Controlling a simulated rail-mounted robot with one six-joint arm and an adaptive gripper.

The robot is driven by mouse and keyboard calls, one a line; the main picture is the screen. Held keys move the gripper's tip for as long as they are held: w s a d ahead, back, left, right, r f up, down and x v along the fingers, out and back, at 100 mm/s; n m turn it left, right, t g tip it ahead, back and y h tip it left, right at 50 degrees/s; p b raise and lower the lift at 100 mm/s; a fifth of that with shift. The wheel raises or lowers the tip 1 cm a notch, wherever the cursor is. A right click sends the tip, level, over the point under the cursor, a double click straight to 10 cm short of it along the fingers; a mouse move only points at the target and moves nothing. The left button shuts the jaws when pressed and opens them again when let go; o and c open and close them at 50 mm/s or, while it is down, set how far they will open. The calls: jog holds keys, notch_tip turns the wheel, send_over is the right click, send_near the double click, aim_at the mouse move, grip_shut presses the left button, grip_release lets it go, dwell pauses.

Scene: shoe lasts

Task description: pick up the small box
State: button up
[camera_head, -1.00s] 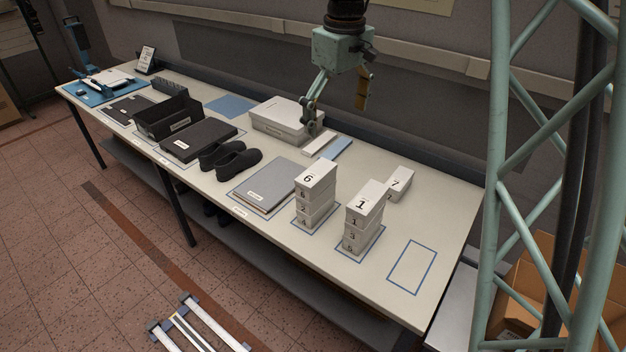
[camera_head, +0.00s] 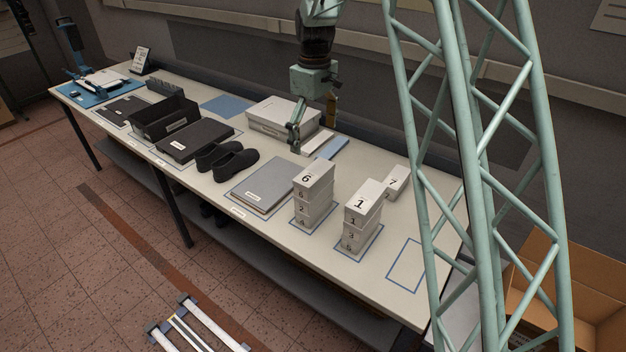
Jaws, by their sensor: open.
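My gripper (camera_head: 313,137) is open, fingers down, at the back of the table over a small white flat box (camera_head: 317,144). One finger is at the box's left end; the other is behind it, and I cannot tell if either touches. The pictures do not settle which one is the task's small box.
A larger lidded grey box (camera_head: 278,117) stands close left of my gripper. A blue mat (camera_head: 333,148) lies by the white box. Black shoes (camera_head: 236,163) and a grey folder (camera_head: 262,187) lie left. An empty outlined rectangle (camera_head: 405,265) is at the right end.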

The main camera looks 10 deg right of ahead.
jog(key=shift+f, duration=0.1)
dwell(0.3)
send_over(315, 171)
jog(key=shift+a+f+p, duration=0.2)
jog(key=shift+f+p, duration=0.1)
jog(key=shift+f, duration=3.9)
jog(key=shift+f, duration=0.1)
jog(key=shift+d+f+p, duration=0.1)
jog(key=shift+f+p, duration=0.35)
jog(key=shift+f, duration=2.05)
jog(key=c, duration=0.8)
